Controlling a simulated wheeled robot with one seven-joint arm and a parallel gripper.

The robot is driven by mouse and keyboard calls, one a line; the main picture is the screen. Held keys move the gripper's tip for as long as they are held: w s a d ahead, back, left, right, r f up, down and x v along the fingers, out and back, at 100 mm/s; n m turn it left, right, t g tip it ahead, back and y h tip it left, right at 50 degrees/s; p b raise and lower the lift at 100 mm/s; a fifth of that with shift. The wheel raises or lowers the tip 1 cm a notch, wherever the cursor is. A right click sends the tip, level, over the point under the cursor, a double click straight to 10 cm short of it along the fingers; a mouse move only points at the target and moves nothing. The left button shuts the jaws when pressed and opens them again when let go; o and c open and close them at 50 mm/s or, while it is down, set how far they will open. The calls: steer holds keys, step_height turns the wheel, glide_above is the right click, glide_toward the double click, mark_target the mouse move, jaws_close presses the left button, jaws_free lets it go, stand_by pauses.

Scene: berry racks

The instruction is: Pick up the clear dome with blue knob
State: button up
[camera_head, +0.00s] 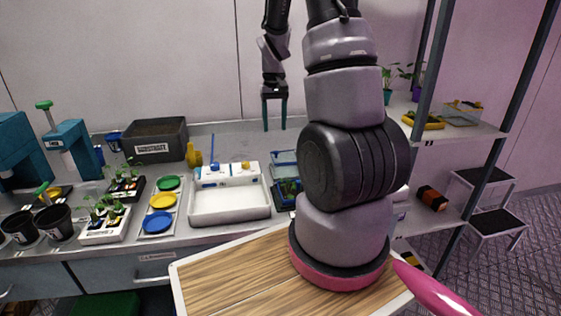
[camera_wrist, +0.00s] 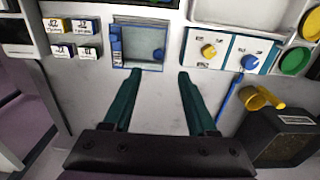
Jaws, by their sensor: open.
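My gripper (camera_head: 275,128) hangs above the back of the bench with its two green fingers apart and empty. In the wrist view my gripper (camera_wrist: 157,73) points toward a clear, blue-edged square box (camera_wrist: 140,44), which lies just beyond the fingertips and apart from them. A round blue part shows inside its outline, so this may be the clear dome with blue knob, but I cannot tell for sure. In the head view a clear, blue-edged box (camera_head: 284,157) stands left of my arm, which partly hides it. Its knob is not clear there.
A white tray (camera_head: 230,207) with a panel of blue and yellow knobs stands to the left. Coloured dishes (camera_head: 163,201), seedling trays and a dark planter box (camera_head: 155,139) are further left. A yellow scoop-like object (camera_wrist: 262,97) is near the fingers. A shelf rack (camera_head: 455,130) stands right.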

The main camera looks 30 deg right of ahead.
mark_target(276, 151)
step_height(276, 151, down, 9)
steer(key=shift+d+f, duration=0.1)
steer(key=shift+d, duration=0.05)
jaws_close()
stand_by(0.4)
stand_by(1.2)
